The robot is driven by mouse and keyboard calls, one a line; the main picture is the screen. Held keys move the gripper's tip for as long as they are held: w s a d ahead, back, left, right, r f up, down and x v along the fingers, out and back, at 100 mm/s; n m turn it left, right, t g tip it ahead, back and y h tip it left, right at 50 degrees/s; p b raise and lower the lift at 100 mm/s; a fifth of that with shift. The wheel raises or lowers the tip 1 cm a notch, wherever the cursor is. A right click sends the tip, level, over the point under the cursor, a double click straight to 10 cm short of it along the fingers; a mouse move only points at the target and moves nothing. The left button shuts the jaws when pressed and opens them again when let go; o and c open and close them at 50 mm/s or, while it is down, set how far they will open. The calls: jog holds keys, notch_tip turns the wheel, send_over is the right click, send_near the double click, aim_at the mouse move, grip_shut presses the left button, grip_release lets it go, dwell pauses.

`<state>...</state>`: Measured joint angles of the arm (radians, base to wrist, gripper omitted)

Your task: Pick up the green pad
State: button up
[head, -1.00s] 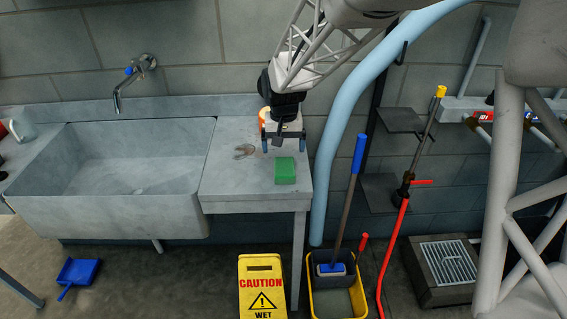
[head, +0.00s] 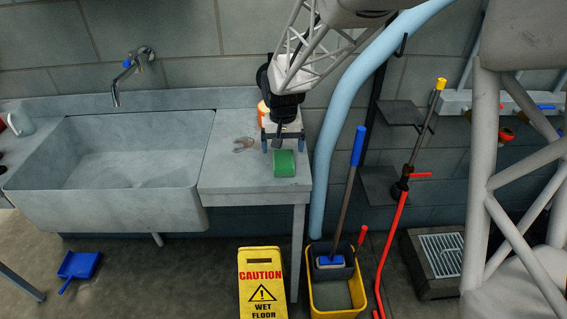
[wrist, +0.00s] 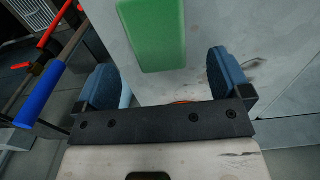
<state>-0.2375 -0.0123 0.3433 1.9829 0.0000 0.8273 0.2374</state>
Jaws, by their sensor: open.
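The green pad (head: 284,164) lies on the grey counter (head: 233,181) to the right of the sink, near the counter's front right part. My gripper (head: 284,144) is open just behind the pad and above the counter in the head view. In the wrist view the green pad (wrist: 156,32) shows beyond the two blue fingertips of my gripper (wrist: 163,78), roughly in line with the gap between them. Nothing is between the fingers. The upper end of the pad is cut off in the wrist view.
A grey clawed object (head: 243,144) lies on the counter left of the pad. An orange item (head: 262,110) stands behind my gripper. The sink (head: 125,150) is on the left. A blue mop handle (head: 358,145) and light-blue pipe (head: 335,130) rise at the counter's right edge.

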aim_at(283, 157)
jog(key=shift+d+f, duration=0.1)
jog(key=shift+f, duration=2.45)
jog(key=shift+c, duration=0.3)
jog(key=c, duration=0.9)
jog(key=shift+r, duration=0.1)
jog(key=shift+c, duration=0.2)
jog(key=shift+r, duration=0.8)
jog(key=shift+s+r, duration=0.15)
jog(key=shift+r, duration=0.8)
jog(key=s+d, duration=0.1)
jog(key=s, duration=0.6)
jog(key=s+d+r, duration=0.1)
jog(key=s+d, duration=0.1)
jog(key=s, duration=0.6)
jog(key=shift+s+d+r, duration=0.15)
jog(key=shift+s+d, duration=0.05)
jog(key=shift+d, duration=0.1)
